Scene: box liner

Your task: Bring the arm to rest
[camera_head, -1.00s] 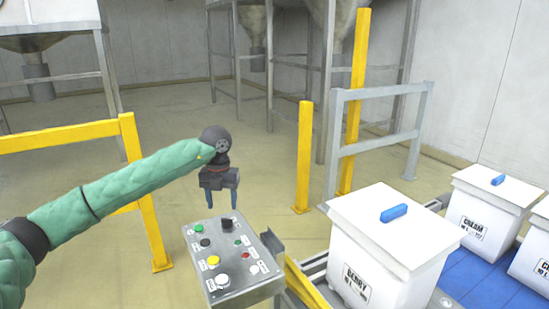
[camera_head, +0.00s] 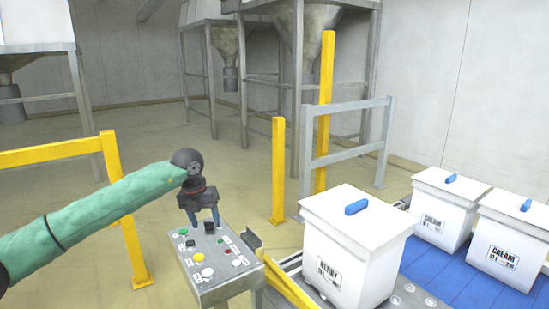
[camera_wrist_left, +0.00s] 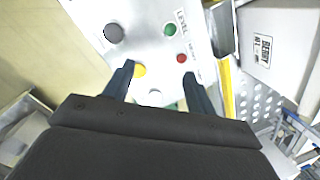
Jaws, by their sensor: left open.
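My left arm, in a green sleeve, reaches in from the left in the head view. Its gripper (camera_head: 204,217) points down above the far part of a grey control panel (camera_head: 215,262), open and empty. In the left wrist view the two dark fingers (camera_wrist_left: 160,80) stand apart over the panel face (camera_wrist_left: 155,18). A yellow button (camera_wrist_left: 139,70) shows by the left fingertip and a red button (camera_wrist_left: 182,58) near the right one. Whether the fingertips touch the panel I cannot tell. My right gripper is not in view.
A white BERRY box (camera_head: 352,245) with a blue lid handle stands right of the panel. White CREAM boxes (camera_head: 505,240) stand on a blue conveyor (camera_head: 450,275). Yellow rails (camera_head: 130,225) and posts (camera_head: 278,170) stand around. Open floor (camera_head: 195,140) lies behind.

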